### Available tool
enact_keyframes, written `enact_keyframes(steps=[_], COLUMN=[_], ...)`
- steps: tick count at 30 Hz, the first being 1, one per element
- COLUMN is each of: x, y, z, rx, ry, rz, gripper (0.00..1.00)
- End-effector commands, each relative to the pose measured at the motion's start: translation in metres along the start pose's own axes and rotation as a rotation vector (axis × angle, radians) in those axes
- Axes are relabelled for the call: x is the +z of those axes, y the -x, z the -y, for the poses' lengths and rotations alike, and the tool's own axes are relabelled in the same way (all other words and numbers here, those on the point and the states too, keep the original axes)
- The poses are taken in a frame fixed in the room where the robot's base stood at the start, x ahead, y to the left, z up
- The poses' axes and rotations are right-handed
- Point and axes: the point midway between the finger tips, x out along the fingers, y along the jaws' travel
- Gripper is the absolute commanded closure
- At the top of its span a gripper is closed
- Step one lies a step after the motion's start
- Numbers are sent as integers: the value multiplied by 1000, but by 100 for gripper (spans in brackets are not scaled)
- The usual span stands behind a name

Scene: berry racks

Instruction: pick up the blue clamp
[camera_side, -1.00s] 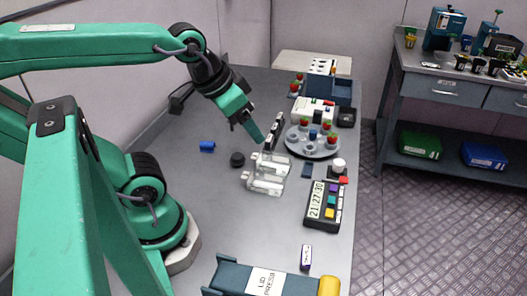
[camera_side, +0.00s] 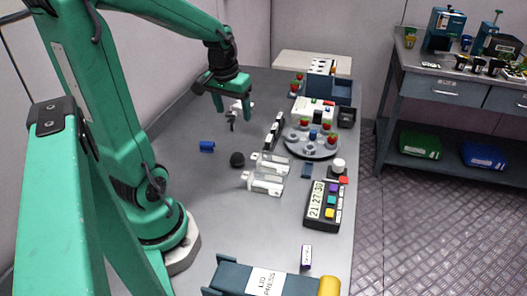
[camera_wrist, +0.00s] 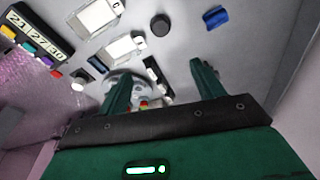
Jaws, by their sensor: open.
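The blue clamp (camera_side: 207,146) is a small blue piece lying on the grey table, left of the dark round puck. In the wrist view the blue clamp (camera_wrist: 215,18) shows near the top edge, right of centre and beyond the fingers. My gripper (camera_side: 219,104) is above the table, farther back than the clamp, with its fingers pointing down. In the wrist view my gripper (camera_wrist: 164,75) shows two green fingers spread apart with nothing held between them. It does not touch the clamp.
A dark puck (camera_side: 237,159) and two clear-and-white holders (camera_side: 262,183) are right of the clamp. A round grey turntable (camera_side: 312,150) with berries, a timer box (camera_side: 323,205) and a lid press (camera_side: 265,282) stand farther right and in front. The table around the clamp is clear.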

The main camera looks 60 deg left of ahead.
Motion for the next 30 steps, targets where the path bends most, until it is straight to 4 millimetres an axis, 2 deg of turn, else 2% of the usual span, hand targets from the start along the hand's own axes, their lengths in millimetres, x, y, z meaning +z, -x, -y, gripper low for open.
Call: enact_keyframes(steps=[1, 9, 15, 20, 26, 30], x=[-4, -12, -9, -6, -6, -4], y=[-10, -56, -81, -90, -92, -100], z=[14, 82, 119, 130, 131, 131], rx=[-8, -31, -36, -37, -37, -36], ry=[43, 236, 335, 367, 369, 369], rz=[24, 123, 172, 187, 188, 191], gripper=[33, 33, 33, 33, 33, 33])
